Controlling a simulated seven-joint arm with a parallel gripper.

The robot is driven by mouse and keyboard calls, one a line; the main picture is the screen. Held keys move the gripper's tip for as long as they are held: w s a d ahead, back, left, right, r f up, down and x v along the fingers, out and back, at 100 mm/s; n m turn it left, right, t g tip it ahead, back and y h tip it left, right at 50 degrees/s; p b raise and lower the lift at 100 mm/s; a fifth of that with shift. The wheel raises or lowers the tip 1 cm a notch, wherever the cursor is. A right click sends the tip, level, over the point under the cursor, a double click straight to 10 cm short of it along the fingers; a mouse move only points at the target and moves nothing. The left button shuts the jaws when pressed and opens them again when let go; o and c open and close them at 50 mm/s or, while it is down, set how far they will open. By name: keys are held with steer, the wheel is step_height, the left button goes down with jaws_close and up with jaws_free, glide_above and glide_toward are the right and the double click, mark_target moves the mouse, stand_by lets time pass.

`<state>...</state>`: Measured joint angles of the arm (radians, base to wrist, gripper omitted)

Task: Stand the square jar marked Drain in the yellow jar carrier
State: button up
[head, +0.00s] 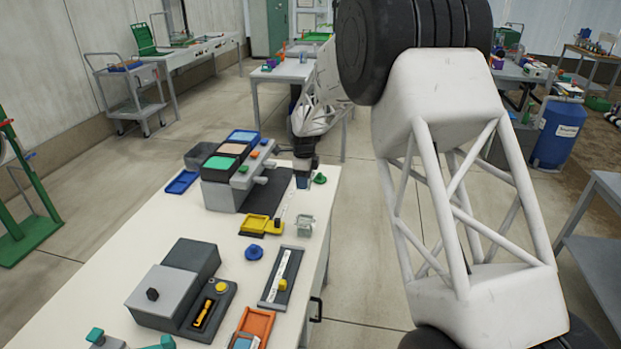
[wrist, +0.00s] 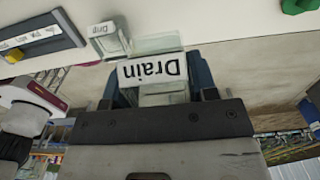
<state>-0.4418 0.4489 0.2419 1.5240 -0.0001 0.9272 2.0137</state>
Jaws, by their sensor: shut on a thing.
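My gripper (head: 303,180) is at the far right end of the white bench, beside the skid unit. In the wrist view my gripper (wrist: 158,88) is shut on the square jar marked Drain (wrist: 152,70), whose label appears upside down. The jar is clear, and its lower part is partly hidden by the jaws. In the head view the jar is hard to make out. The yellow jar carrier (head: 273,227) lies on the bench, nearer the camera and left of my gripper.
A clear jar marked Drip (wrist: 107,40) stands on the bench; in the head view a clear jar (head: 306,226) is right of the carrier. A grey unit with coloured panels (head: 223,165), a blue knob (head: 254,252), a strip gauge (head: 280,277) and an orange tray (head: 259,320) are around.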

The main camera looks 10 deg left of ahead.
steer(key=s+a, duration=1)
steer(key=a, duration=0.5)
steer(key=shift+a, duration=0.15)
steer(key=shift+f, duration=0.2)
steer(key=shift+f, duration=5.05)
steer(key=o, duration=1)
steer(key=shift+w+r, duration=0.1)
steer(key=shift+r, duration=4.35)
